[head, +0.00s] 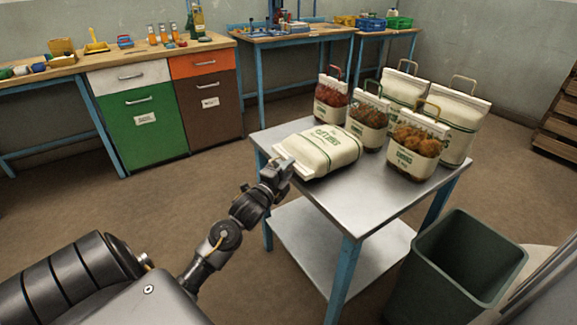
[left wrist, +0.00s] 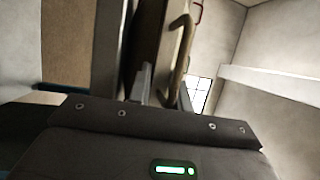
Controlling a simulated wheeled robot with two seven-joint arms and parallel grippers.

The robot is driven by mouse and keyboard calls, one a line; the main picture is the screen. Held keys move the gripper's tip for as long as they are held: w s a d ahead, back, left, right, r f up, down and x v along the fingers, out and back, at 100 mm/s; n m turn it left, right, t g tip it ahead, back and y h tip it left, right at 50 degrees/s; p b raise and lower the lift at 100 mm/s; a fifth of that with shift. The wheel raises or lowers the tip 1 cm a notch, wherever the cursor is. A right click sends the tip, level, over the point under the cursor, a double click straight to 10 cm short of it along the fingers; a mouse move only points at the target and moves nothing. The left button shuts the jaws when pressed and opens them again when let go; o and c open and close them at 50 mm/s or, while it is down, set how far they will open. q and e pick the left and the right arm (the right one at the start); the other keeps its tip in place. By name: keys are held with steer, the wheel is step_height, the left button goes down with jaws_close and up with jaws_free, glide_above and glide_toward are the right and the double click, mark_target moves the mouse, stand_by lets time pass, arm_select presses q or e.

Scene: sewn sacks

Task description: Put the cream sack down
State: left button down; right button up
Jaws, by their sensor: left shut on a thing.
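The cream sack (head: 325,150) with green lettering lies on its side on the steel table (head: 350,215), at its left part. Its sewn end points toward my left gripper (head: 277,172), at the table's left edge. My left gripper is shut on that end. In the left wrist view the finger (left wrist: 146,82) shows up close against a pale and brown surface that I take to be the sack. Whether the sack's whole underside rests on the table is hard to tell. My right gripper is in neither view.
Two upright cream sacks (head: 459,125) and several smaller sacks with clear windows (head: 414,150) stand behind and right on the table. A dark green bin (head: 455,270) stands at the front right. The table's front part is bare. Workbenches (head: 140,62) line the back wall.

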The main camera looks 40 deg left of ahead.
arm_select(q)
steer(key=c, duration=1.6)
jaws_free()
steer(key=o, duration=0.3)
steer(key=shift+s+d+r, duration=0.1)
steer(key=shift+s+r, duration=0.05)
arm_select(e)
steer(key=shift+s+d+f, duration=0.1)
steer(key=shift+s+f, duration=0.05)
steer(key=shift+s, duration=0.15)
